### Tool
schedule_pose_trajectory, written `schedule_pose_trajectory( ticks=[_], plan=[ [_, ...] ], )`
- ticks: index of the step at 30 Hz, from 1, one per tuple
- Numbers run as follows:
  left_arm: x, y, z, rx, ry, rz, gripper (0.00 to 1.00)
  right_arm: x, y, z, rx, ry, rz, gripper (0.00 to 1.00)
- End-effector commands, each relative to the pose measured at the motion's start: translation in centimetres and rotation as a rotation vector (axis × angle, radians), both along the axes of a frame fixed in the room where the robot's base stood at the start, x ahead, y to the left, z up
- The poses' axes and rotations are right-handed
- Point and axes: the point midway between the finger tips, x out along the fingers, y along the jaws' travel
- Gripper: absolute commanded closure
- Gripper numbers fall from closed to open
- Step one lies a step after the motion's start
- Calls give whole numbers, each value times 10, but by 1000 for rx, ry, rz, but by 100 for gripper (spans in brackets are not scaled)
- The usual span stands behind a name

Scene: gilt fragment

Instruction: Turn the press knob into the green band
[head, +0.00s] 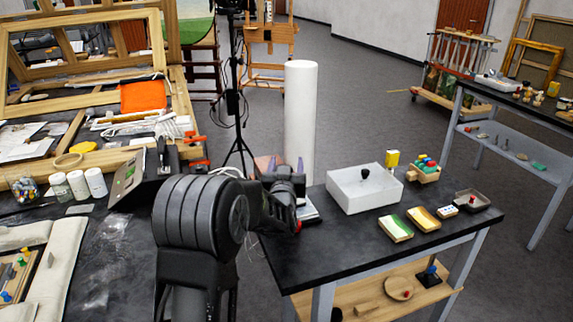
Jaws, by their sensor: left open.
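My left arm comes up from the bottom of the head view, and its dark gripper (293,196) is over the left end of the black-topped table (345,255). The gripper is open. It partly covers a pale, flat-edged thing (312,213) on the table, which I cannot make out. I cannot tell whether this is the press knob. I cannot make out a green band on it. My right gripper is not in view.
A tall white cylinder (300,115) stands behind the gripper. A cluttered bench with a wooden frame (85,55) is at left. The table's front is clear.

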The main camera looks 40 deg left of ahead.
Motion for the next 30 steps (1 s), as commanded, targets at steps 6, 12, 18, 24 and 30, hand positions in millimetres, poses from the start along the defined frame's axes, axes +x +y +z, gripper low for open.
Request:
schedule_pose_trajectory(
  ticks=[6, 12, 18, 24, 30],
  plan=[
    [0, 0, 0, 0, 0, 0, 49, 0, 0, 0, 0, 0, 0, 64],
    [0, 0, 0, 0, 0, 0, 65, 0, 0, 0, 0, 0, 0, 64],
    [0, 0, 0, 0, 0, 0, 81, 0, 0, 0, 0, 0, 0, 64],
    [0, 0, 0, 0, 0, 0, 98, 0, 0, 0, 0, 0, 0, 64],
    [0, 0, -1, -1, -1, -5, 100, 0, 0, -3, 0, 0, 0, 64]
  ],
)
